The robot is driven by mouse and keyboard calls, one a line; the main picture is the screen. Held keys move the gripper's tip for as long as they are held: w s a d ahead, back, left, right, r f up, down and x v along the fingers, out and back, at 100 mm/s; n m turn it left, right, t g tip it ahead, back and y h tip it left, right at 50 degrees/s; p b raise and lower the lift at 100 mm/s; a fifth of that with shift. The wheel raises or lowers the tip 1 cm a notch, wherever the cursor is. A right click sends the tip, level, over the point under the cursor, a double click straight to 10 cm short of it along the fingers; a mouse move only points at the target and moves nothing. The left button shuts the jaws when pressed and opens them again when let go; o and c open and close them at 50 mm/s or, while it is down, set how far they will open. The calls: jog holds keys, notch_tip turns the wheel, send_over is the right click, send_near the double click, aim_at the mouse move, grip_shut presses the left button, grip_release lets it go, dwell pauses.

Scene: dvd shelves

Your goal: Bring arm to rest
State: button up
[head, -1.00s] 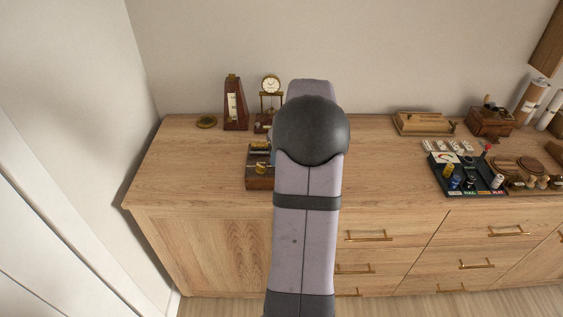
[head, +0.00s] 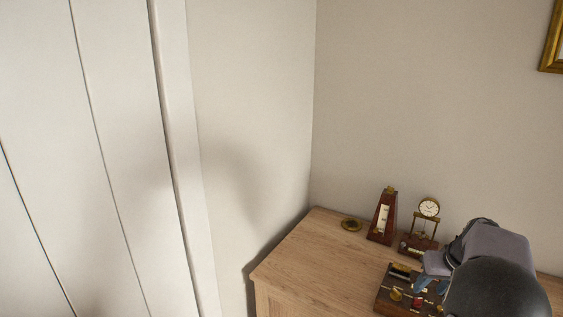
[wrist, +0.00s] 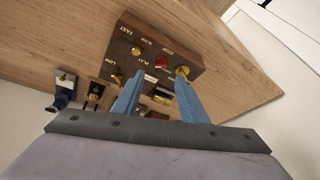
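My gripper (wrist: 160,78) shows in the wrist view with two blue fingers spread apart and nothing between them. They point toward a dark wooden control box (wrist: 125,48) with brass knobs, a red button and labels such as PLAY and STOP. The fingertips overlap the box in the picture; I cannot tell whether they touch it. In the head view my gripper (head: 432,277) is at the lower right, over the right part of the same box (head: 387,301). My dark, rounded arm joint hides what lies behind it.
A metronome (head: 381,219) and a small brass clock (head: 428,208) stand behind the box, close to my arm. Walls close off the left and back.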

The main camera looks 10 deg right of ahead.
jog(key=s+a+f+m+g+y, duration=0.25)
jog(key=s+a+f+m, duration=0.35)
jog(key=s+a+f, duration=0.45)
jog(key=s+a+n+g, duration=0.2)
jog(key=s+a+n, duration=0.1)
jog(key=a, duration=0.5)
jog(key=s+a+n+g, duration=0.15)
jog(key=s+a, duration=0.25)
jog(key=a, duration=0.4)
jog(key=w+a+r+n+t+h+p, duration=0.1)
jog(key=w+a+r+n+t, duration=0.15)
jog(key=a+n, duration=0.5)
notch_tip(320, 180, down, 9)
jog(key=a+m+b, duration=0.1)
jog(key=b, duration=0.8)
jog(key=shift+w+a+r+m+g, duration=0.15)
jog(key=shift+a+m+g, duration=0.05)
jog(key=shift+m+g, duration=0.25)
